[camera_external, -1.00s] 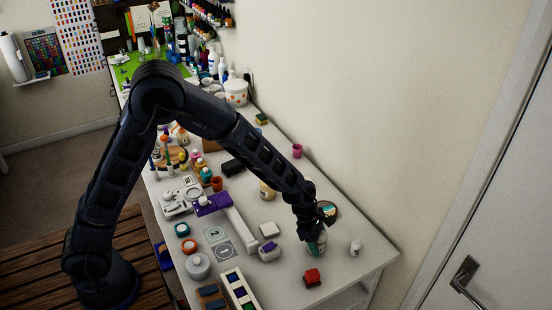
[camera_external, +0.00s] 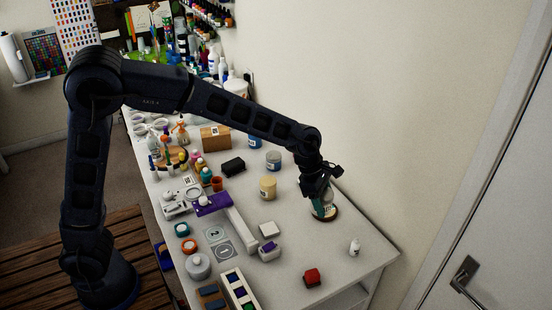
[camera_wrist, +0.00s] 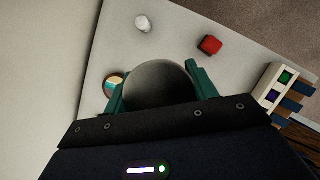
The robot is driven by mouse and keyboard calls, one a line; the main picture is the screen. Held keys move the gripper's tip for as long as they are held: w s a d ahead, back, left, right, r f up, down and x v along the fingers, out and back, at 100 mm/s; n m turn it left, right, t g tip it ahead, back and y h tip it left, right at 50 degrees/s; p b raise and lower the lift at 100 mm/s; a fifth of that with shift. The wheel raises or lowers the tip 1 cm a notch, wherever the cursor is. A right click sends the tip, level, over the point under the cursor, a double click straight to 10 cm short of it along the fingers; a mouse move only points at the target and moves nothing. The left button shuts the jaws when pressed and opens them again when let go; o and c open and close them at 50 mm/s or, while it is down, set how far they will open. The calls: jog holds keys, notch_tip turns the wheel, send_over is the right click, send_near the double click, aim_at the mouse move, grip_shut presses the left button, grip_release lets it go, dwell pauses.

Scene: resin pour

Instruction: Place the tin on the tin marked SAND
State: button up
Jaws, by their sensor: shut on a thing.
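In the wrist view the tin's dark round top (camera_wrist: 160,86) fills the space between my teal fingers (camera_wrist: 158,90). In the external view the tin overlaps a round brown-rimmed disc (camera_external: 330,217); I cannot tell whether it touches it. A yellow tin (camera_external: 267,187), a grey-blue tin (camera_external: 273,160) and a blue tin (camera_external: 255,142) stand further left and back. Their labels are too small to read, so I cannot tell which says SAND.
A small white bottle (camera_external: 355,247) and a red block (camera_external: 312,277) are near the front. A white box (camera_external: 268,228), a black case (camera_external: 232,166) and a cardboard box (camera_external: 215,138) stand to the left. The wall is close on the right. The tabletop between the yellow tin and my gripper is clear.

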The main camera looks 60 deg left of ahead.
jog(key=a+r+n, duration=0.1)
jog(key=a+r, duration=0.2)
jog(key=a, duration=0.5)
jog(key=a+r, duration=0.2)
jog(key=a, duration=0.6)
notch_tip(320, 180, up, 3)
jog(key=n, duration=0.1)
send_over(274, 182)
jog(key=s+a, duration=0.1)
jog(key=shift+t, duration=0.3)
notch_tip(274, 182, down, 19)
jog(key=shift+a+f, duration=0.1)
jog(key=shift+f, duration=0.05)
jog(key=shift+f, duration=0.15)
jog(key=o, duration=1.1)
